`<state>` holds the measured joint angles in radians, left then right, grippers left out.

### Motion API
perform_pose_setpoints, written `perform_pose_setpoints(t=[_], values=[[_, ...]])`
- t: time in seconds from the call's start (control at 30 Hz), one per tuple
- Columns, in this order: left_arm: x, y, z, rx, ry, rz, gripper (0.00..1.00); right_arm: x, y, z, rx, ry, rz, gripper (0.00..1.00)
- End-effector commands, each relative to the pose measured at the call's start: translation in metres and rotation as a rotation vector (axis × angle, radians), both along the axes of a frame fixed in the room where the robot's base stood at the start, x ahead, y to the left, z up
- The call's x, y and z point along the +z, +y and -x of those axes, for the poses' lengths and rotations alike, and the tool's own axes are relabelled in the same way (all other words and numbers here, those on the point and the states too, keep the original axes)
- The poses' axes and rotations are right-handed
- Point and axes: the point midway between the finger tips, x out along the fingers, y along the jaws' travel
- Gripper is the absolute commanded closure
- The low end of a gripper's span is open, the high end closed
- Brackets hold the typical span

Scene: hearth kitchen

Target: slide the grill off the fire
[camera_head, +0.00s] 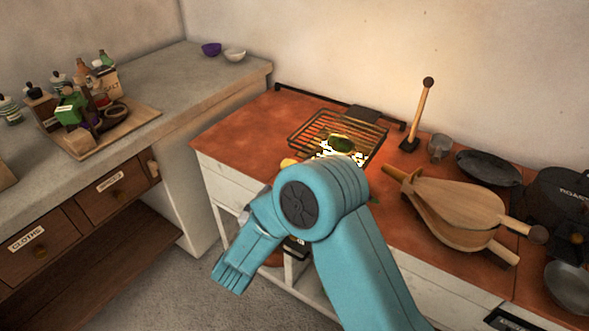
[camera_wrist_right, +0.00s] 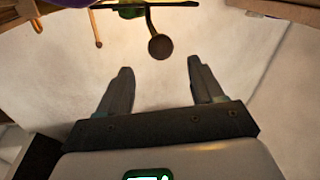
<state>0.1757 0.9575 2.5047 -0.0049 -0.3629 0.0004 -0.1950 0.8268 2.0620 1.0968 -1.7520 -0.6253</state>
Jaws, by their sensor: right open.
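The grill (camera_head: 312,122) is a dark wire rack on the red-brown hearth top, in the middle of the head view. A dark green food item (camera_head: 342,144) sits on it, above bright glowing fire (camera_head: 330,154). The near part of the grill area is partly hidden by my right arm. My right arm's elbow is in front of the hearth, its forearm pointing down and left; its fingers cannot be made out there. In the right wrist view, my right gripper (camera_wrist_right: 161,82) is open with nothing between its fingers. My left gripper is not in view.
Wooden bellows (camera_head: 450,212) lie right of the grill, near dark pans (camera_head: 490,167). A wooden-handled tool (camera_head: 418,115) stands behind. Left is a grey counter with a loaded tray (camera_head: 140,117). In the wrist view, a rod with a dark round end (camera_wrist_right: 160,46) lies beyond the fingers.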

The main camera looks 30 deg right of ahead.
Motion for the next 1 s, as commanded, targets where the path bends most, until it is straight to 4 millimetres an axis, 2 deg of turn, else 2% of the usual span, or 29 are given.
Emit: perform_pose_setpoints(t=[0.03,0.2,0.4,0.6,0.87,0.9,0.97,1.0], values=[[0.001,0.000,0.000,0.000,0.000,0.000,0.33,0.000,-0.012,-0.006,-0.006,0.000,-0.001,0.33],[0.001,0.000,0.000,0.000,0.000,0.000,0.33,0.000,-0.046,-0.029,-0.004,-0.001,-0.001,0.33],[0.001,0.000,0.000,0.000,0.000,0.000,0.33,0.000,-0.074,-0.050,0.001,0.001,0.000,0.33],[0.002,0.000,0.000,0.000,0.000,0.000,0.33,0.000,-0.087,-0.059,0.004,0.001,0.000,0.33],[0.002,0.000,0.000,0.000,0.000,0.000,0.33,-0.001,-0.088,-0.060,0.005,0.001,0.000,0.33],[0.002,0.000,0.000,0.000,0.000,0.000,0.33,-0.001,-0.088,-0.060,0.005,0.001,0.000,0.40],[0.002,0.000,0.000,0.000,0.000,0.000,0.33,-0.001,-0.088,-0.060,0.005,0.001,0.000,0.60],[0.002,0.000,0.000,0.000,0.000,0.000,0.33,-0.001,-0.088,-0.060,0.005,0.001,0.000,0.73]])
